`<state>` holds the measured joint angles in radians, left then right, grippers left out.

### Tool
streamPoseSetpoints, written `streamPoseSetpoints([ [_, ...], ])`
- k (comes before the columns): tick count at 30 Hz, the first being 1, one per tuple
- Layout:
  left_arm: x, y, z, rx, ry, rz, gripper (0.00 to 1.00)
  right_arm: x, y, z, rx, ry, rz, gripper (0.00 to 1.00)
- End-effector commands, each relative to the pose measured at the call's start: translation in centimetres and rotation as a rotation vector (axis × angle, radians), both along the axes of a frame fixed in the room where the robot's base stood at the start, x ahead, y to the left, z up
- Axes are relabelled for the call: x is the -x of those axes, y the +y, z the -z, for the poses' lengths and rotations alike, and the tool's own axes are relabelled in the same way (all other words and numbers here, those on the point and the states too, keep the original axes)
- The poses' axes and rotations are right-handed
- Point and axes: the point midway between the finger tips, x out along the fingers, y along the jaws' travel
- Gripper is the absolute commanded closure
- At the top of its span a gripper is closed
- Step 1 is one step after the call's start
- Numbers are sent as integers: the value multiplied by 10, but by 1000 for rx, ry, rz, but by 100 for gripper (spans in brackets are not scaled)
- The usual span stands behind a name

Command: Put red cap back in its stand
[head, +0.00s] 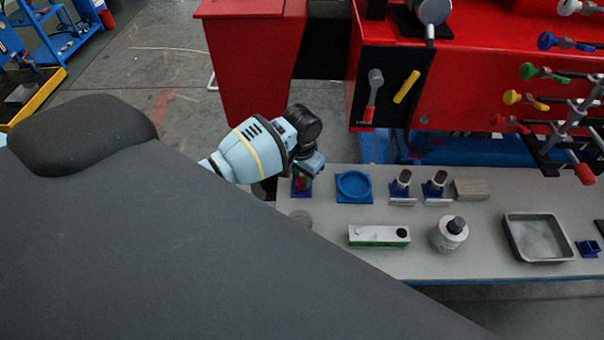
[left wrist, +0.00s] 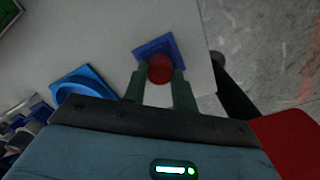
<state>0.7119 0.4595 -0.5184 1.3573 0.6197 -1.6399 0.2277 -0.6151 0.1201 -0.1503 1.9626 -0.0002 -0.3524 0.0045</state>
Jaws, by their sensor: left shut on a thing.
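The red cap (left wrist: 160,69) is between the two fingers of my left gripper (left wrist: 160,88) in the left wrist view. The gripper is shut on it. The cap is over a blue square stand (left wrist: 150,47), which lies flat near the table edge. I cannot tell whether the cap touches the stand. In the head view my left gripper (head: 308,170) reaches down at the table's left end, and the cap (head: 301,184) shows only partly beneath it, above the blue stand (head: 296,193). My right gripper is not in view.
A round blue holder (head: 354,186) stands just right of my left gripper on the grey table (head: 330,265). Two small dark-topped items, a green-and-white box (head: 378,236), a grey bottle (head: 449,235) and a metal tray (head: 538,238) stand farther right. A red machine (head: 470,100) is behind.

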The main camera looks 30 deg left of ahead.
Motion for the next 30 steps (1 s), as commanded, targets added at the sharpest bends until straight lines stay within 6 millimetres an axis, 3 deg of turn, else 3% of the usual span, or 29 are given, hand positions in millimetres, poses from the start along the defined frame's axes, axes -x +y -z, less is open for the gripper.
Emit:
streamPoseSetpoints([
  [6, 0, 0, 9, 0, 1, 0, 100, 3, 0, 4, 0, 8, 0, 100],
  [7, 0, 0, 9, 0, 0, 0, 71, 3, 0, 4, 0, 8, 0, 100],
  [13, 0, 0, 7, 0, -1, 0, 47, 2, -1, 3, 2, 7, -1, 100],
  [30, -1, 0, 2, -1, -3, 0, 47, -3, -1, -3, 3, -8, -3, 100],
])
